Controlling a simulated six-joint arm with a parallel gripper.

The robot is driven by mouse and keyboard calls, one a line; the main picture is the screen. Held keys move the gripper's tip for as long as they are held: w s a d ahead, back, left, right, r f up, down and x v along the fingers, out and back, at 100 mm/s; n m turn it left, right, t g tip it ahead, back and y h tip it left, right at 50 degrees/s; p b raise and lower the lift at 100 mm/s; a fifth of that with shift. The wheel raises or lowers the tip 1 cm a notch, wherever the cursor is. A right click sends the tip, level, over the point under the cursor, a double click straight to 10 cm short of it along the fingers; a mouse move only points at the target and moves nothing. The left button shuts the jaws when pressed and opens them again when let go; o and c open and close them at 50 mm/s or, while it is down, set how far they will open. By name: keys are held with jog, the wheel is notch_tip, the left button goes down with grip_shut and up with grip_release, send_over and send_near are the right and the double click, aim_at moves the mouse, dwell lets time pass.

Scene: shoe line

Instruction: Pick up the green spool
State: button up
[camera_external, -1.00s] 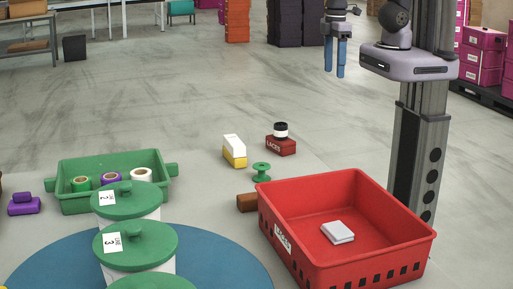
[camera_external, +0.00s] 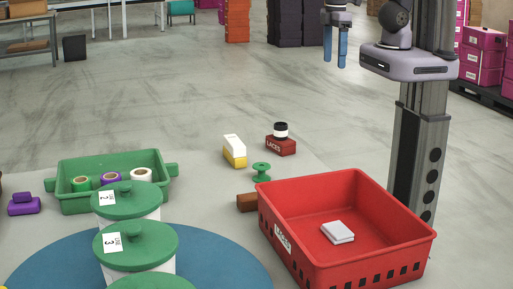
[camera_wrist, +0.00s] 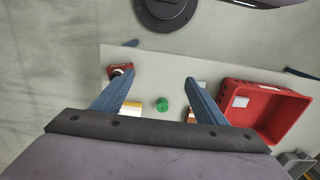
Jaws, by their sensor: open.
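The green spool (camera_external: 261,171) stands upright on the pale mat, just behind the red crate's left corner. In the wrist view the green spool (camera_wrist: 162,104) lies between and below my two blue fingers. My gripper (camera_external: 335,63) is high at the upper right, far from the spool, with nothing between its fingers. In the wrist view my gripper (camera_wrist: 160,82) has its fingers spread wide.
A red crate (camera_external: 350,190) with a white box stands right of the spool. A brown block (camera_external: 247,202) lies beside it, and a yellow-white box (camera_external: 234,151) and a red laces box (camera_external: 281,146) behind. A green tray (camera_external: 110,165) holds rolls. Lidded tubs stand front left.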

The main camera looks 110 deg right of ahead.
jog(key=r, duration=0.2)
jog(key=n+t+h+b, duration=0.95)
jog(key=n+b, duration=0.75)
jog(key=n, duration=0.9)
send_over(262, 165)
jog(key=s+a, duration=0.2)
jog(key=a, duration=0.1)
jog(key=shift+g+h, duration=0.45)
jog(key=shift+h, duration=0.1)
jog(key=f, duration=3.1)
jog(key=shift+s+d+f, duration=0.1)
jog(key=shift+d+f, duration=0.15)
jog(key=shift+f, duration=0.5)
jog(key=shift+f+p+x, duration=0.15)
jog(key=shift+p+x, duration=0.1)
jog(key=shift+x, duration=1.55)
jog(key=shift+f+p+x, duration=0.15)
jog(key=shift+p+x, duration=0.1)
jog(key=shift+x, duration=1.6)
jog(key=shift+a, duration=0.2)
